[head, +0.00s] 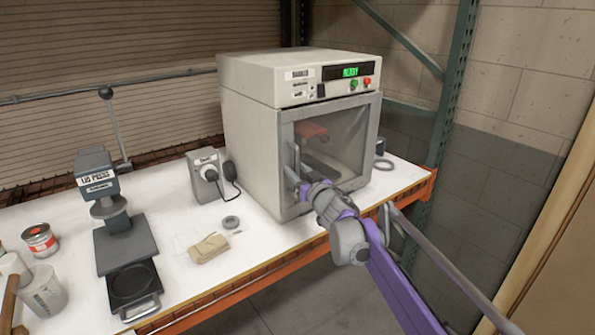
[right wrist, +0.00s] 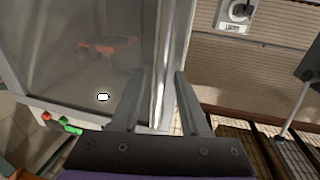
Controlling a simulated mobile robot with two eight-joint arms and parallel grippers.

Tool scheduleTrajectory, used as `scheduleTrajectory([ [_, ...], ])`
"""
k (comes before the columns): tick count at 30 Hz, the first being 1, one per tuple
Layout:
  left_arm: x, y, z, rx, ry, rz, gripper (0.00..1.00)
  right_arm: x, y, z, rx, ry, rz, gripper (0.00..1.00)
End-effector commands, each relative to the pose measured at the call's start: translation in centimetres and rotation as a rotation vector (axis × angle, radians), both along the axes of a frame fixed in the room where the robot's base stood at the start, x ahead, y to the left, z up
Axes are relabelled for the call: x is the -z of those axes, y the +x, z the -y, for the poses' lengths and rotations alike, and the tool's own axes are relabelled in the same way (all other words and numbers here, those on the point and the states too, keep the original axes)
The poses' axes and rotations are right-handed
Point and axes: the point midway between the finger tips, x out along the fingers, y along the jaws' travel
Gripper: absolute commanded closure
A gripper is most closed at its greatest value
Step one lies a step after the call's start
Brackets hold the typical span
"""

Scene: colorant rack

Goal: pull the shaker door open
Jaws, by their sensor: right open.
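The shaker (head: 255,135) is a beige cabinet on the bench with a lit green display. Its door (head: 350,135) has a grey frame and a clear window and looks shut. An upright handle (head: 296,160) is at the door's left side. My right gripper (head: 302,186) is at the handle's lower part, partly hidden by its own wrist. In the right wrist view the gripper (right wrist: 163,88) is open, with an upright pale strip of the door edge or handle between or behind its fingers. I cannot tell whether they touch it. My left gripper is not in view.
A grey switch box (head: 205,175) with a plug stands left of the shaker. A lid press (head: 122,235), a red-labelled can (head: 40,240) and a tan folded cloth (head: 208,248) are further left. A green rack post (head: 452,110) stands to the right. Open floor lies before the bench.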

Motion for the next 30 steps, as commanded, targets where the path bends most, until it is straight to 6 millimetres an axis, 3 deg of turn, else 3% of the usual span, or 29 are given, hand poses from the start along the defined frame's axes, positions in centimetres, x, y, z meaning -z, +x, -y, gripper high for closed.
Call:
scheduleTrajectory([
  [4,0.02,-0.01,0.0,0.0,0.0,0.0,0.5,0.02,-0.02,0.0,0.0,0.0,0.0,0.57],
  [11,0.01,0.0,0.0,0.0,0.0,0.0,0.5,0.01,-0.03,0.0,0.0,0.0,0.0,0.98],
  [12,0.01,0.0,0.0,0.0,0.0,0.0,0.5,0.01,-0.03,0.0,0.0,0.0,0.0,1.0],
  [30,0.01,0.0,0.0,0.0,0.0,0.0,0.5,0.02,-0.04,0.01,0.0,0.0,0.0,1.0],
])
